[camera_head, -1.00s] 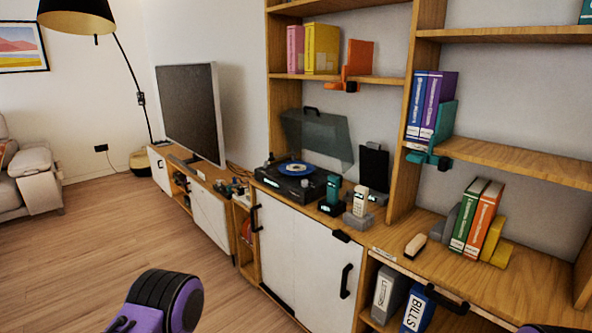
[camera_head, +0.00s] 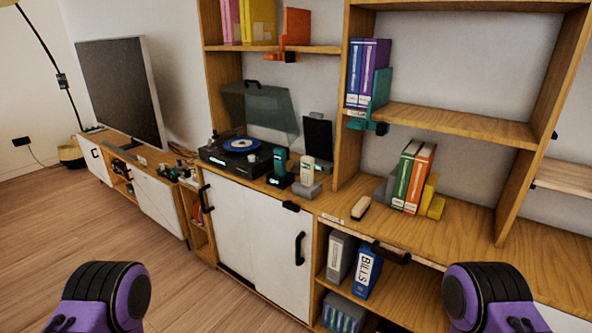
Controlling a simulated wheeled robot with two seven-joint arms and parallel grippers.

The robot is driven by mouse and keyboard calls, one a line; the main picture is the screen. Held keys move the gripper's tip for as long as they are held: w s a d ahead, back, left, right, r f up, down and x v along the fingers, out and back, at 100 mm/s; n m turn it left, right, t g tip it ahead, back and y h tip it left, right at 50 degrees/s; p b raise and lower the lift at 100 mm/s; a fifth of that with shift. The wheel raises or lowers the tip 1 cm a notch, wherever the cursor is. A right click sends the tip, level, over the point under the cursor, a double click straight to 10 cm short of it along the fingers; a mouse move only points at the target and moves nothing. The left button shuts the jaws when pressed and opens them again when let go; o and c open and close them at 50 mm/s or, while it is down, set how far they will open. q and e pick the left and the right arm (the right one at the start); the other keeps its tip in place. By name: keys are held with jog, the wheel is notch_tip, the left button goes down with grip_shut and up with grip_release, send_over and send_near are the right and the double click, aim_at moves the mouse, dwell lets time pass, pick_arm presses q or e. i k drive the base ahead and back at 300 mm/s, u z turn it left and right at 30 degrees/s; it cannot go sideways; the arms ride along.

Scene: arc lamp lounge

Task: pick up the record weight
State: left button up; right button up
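The black turntable (camera_head: 222,157) stands on the wooden cabinet with its tinted lid (camera_head: 262,108) raised. A blue-labelled record (camera_head: 241,145) lies on its platter. I cannot make out the record weight for certain; the items around the turntable are too small to tell. Only purple and black links of my two arms show at the bottom left and bottom right. Both grippers are out of view.
A teal device (camera_head: 280,162) and a pale cordless phone (camera_head: 307,167) stand right of the turntable. Small items (camera_head: 181,171) sit to its left, near the television (camera_head: 122,92). A pale brush-like block (camera_head: 361,208) lies on the counter. Open floor is at left.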

aim_at(295, 169)
jog(key=u, duration=0.1)
jog(key=i, duration=1.3)
jog(key=z, duration=0.6)
